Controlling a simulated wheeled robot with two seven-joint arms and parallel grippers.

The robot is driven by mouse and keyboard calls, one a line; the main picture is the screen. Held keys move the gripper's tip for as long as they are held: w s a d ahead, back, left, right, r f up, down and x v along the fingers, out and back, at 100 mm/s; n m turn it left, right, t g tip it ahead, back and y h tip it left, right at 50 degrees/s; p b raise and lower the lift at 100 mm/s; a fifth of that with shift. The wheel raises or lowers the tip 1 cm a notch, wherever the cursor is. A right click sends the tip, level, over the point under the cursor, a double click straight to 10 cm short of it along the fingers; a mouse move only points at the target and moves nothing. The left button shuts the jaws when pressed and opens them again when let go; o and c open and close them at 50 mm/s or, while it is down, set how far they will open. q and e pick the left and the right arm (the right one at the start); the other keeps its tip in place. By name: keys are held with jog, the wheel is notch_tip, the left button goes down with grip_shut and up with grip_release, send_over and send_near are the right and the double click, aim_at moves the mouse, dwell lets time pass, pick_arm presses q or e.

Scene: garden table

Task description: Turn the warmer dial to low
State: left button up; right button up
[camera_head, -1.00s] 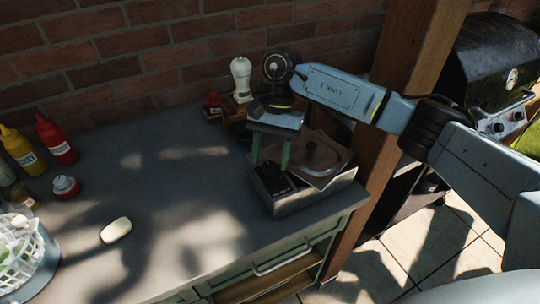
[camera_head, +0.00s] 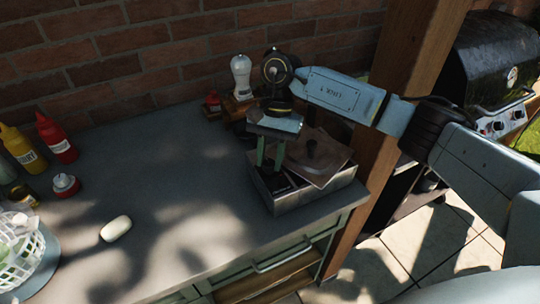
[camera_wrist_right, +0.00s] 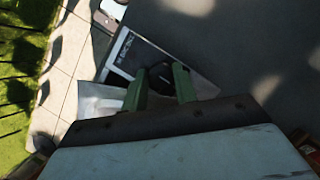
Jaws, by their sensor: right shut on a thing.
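The warmer (camera_head: 315,194) is a grey box at the right end of the counter, with a brownish square lid (camera_head: 328,170) and a dark round knob on top. In the right wrist view the warmer's panel (camera_wrist_right: 123,52) shows light lettering on a dark strip. A dark dial (camera_wrist_right: 160,74) sits between the green fingers there. My right gripper (camera_head: 267,164) points down at the warmer's left part, its fingers shut on the dial. The dial's pointer and the setting it marks cannot be read. My left gripper is not in view.
A white shaker (camera_head: 241,76) stands behind the gripper by the brick wall. A wooden post stands right of the warmer.

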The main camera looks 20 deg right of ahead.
jog(key=m+t+b, duration=0.1)
jog(key=m+b, duration=0.1)
jog(key=m, duration=0.1)
jog(key=shift+d+f+y, duration=0.1)
jog(key=shift+y, duration=0.3)
jog(key=m+b, duration=0.1)
jog(key=m, duration=0.1)
jog(key=shift+s+m+t+y, duration=0.15)
jog(key=shift+m+t+y, duration=0.15)
jog(key=shift+t, duration=0.1)
jog(key=m+t+b, duration=0.2)
jog(key=m, duration=0.3)
jog(key=shift+s+m+b, duration=0.1)
jog(key=shift+m+b, duration=0.3)
jog(key=o, duration=1)
jog(key=shift+r, duration=0.2)
